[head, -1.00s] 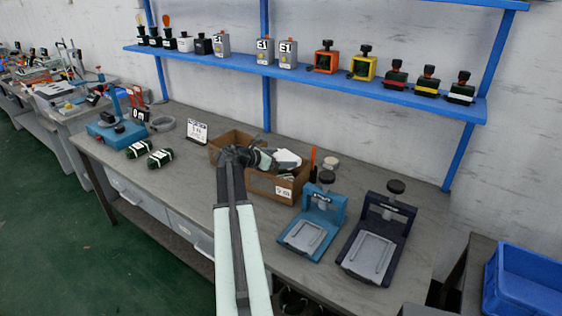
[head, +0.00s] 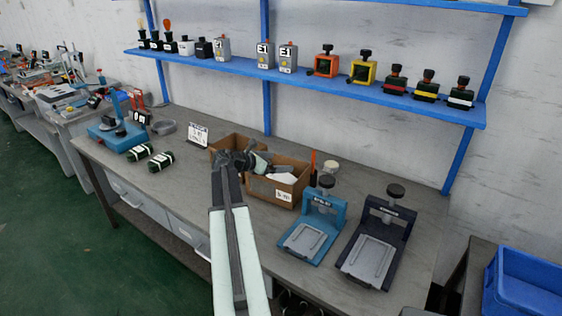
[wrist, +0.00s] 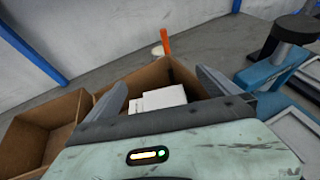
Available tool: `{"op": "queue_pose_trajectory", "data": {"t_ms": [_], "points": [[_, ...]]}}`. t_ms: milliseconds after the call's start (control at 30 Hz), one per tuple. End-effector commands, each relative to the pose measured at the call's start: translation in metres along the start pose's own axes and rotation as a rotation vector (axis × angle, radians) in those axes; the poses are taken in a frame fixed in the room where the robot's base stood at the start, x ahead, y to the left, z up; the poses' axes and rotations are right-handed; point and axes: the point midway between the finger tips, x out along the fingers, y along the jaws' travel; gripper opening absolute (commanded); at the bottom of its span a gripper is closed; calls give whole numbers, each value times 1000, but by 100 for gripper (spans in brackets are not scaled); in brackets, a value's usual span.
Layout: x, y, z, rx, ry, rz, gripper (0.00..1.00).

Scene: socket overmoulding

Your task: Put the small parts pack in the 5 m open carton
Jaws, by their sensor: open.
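The small parts pack (wrist: 158,98) is a white, boxy pack lying inside the right-hand cardboard carton. In the head view its white top (head: 282,177) shows below the carton's rim. This open carton (head: 262,185) bears a white label on its front that seems to read "5 m", though it is small. My gripper (wrist: 160,80) is open above this carton, its two fingers apart on either side of the pack. In the head view my gripper (head: 264,166) is over the carton's left part. The pack's lower part is hidden.
A second open carton (head: 232,140) stands just left, looking empty in the wrist view. Blue (head: 312,238) and dark (head: 372,250) press fixtures stand to the right. An orange-handled tool (wrist: 166,42) stands behind the carton. Green bundles (head: 160,161) lie left on the bench.

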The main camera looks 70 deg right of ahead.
Motion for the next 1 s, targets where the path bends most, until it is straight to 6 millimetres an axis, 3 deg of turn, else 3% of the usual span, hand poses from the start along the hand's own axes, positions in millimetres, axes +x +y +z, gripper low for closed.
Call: {"op": "queue_pose_trajectory", "data": {"t_ms": [100,333,500,833,933,1000], "points": [[-38,-2,4,-2,0,3,100],[-85,-1,3,-2,-1,1,100],[-97,-1,1,0,-1,-1,100],[-100,0,-2,4,3,1,100],[-125,9,-24,72,54,31,100],[-166,22,-60,181,143,69,100]]}}
